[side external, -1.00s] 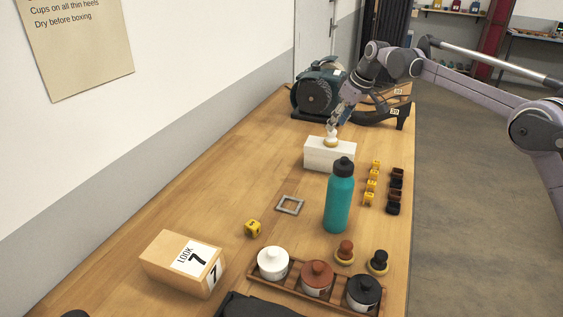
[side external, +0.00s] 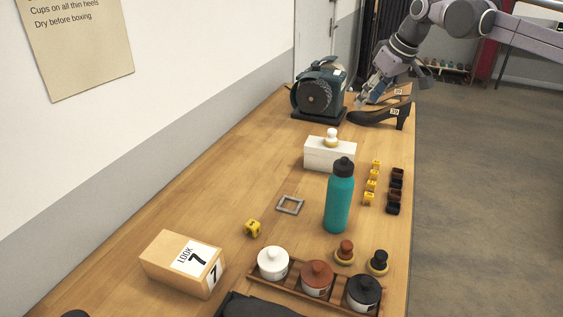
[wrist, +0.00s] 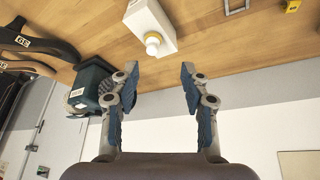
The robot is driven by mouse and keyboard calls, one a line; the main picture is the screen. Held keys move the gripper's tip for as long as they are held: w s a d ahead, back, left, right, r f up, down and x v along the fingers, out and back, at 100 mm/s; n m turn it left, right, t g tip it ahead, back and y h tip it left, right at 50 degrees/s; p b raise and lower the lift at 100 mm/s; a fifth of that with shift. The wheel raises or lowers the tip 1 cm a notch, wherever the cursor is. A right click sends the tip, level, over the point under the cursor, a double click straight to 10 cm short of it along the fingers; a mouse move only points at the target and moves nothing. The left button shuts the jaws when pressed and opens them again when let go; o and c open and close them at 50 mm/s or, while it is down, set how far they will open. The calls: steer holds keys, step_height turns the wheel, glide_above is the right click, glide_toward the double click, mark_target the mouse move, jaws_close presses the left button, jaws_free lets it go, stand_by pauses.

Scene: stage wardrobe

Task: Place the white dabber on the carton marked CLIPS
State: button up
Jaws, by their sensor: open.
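The white dabber (side external: 331,138) stands upright on top of the white carton (side external: 330,155), in the middle of the bench. In the wrist view the dabber (wrist: 153,41) shows a white knob and a yellowish base on the white carton (wrist: 150,20). No marking is readable on the carton's faces that I see. My gripper (side external: 362,103) is above the far part of the bench, behind the carton and clear of the dabber. In the wrist view my gripper (wrist: 160,72) is open, with nothing between its fingers.
A teal bottle (side external: 339,200) stands in front of the carton. A dark green machine (side external: 320,92) and black heeled shoes (side external: 380,118) are at the back. A rack of jars (side external: 316,281), a brown dabber (side external: 345,252), a black dabber (side external: 378,262) and a LOOK 7 box (side external: 184,263) are nearer.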

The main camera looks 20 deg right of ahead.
steer(key=s+f+m+t, duration=0.1)
steer(key=s+f, duration=0.1)
steer(key=s, duration=1.2)
steer(key=s+f+m+t+h, duration=0.1)
steer(key=s+f+m, duration=0.1)
steer(key=s+f, duration=0.9)
steer(key=s, duration=0.4)
steer(key=shift+s+f, duration=0.2)
steer(key=shift+f, duration=0.2)
